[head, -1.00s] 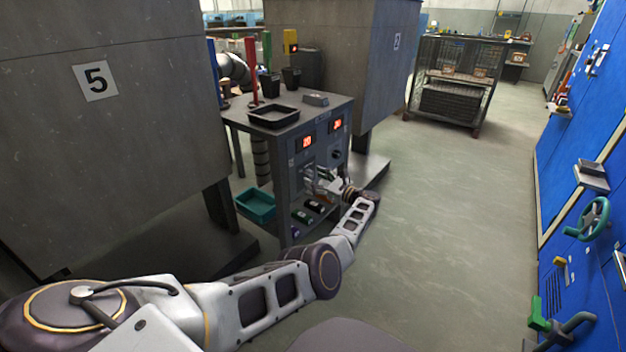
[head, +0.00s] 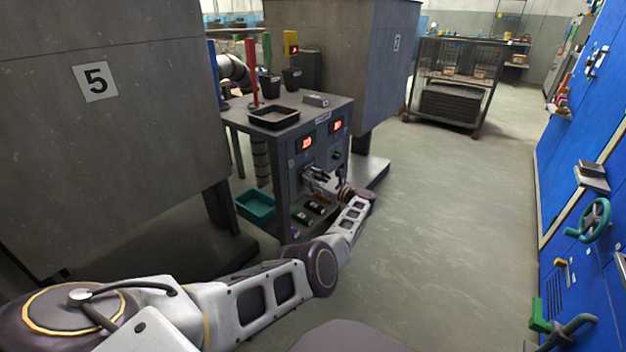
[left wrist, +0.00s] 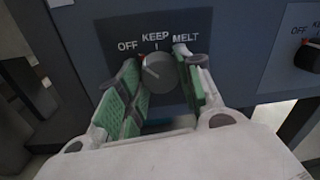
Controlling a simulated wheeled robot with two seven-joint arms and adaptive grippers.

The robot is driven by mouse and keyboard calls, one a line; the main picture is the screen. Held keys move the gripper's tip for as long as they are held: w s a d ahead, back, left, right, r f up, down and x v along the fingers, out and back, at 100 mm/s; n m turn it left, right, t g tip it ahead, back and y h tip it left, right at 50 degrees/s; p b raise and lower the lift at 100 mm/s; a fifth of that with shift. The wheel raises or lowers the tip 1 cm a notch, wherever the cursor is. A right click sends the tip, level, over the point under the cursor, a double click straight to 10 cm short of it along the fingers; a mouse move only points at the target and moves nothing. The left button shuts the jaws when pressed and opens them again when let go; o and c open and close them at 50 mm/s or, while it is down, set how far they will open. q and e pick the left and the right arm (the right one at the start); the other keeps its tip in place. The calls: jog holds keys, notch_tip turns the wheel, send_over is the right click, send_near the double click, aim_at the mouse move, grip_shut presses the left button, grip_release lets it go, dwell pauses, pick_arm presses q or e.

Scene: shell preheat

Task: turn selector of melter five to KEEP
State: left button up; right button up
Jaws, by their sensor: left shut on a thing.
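The selector knob (left wrist: 158,73) of the left panel is dark and round, below the words OFF, KEEP and MELT in the left wrist view. A small red mark shows at its upper left, on the side between OFF and KEEP. My left gripper (left wrist: 161,76) is shut on this knob, with a green-padded finger on either side. In the head view, my left gripper (head: 314,178) is at the control cabinet's front (head: 297,165), below a red display (head: 306,143), and hides the knob. The melter marked 5 (head: 150,135) stands left of the cabinet. My right gripper is out of view.
A second selector (left wrist: 309,57) is to the right in the left wrist view. A black tray (head: 274,117) stands on the cabinet, and a teal bin (head: 256,207) is low at its left. The floor (head: 440,230) to the right is clear.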

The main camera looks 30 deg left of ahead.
pick_arm(q)
jog(key=shift+m, duration=0.4)
jog(key=shift+m+h, duration=0.3)
jog(key=shift+m, duration=3.5)
jog(key=o, duration=1)
jog(key=shift+d+r, duration=0.1)
jog(key=shift+d, duration=0.05)
jog(key=shift+s+d+r, duration=0.1)
jog(key=shift+s+d, duration=0.15)
jog(key=shift+d, duration=1.7)
jog(key=shift+s+d+r, duration=0.1)
jog(key=shift+s+d, duration=0.2)
jog(key=shift+d, duration=1.65)
jog(key=shift+s+d+r, duration=0.1)
jog(key=shift+s+d, duration=0.15)
jog(key=shift+d, duration=1.7)
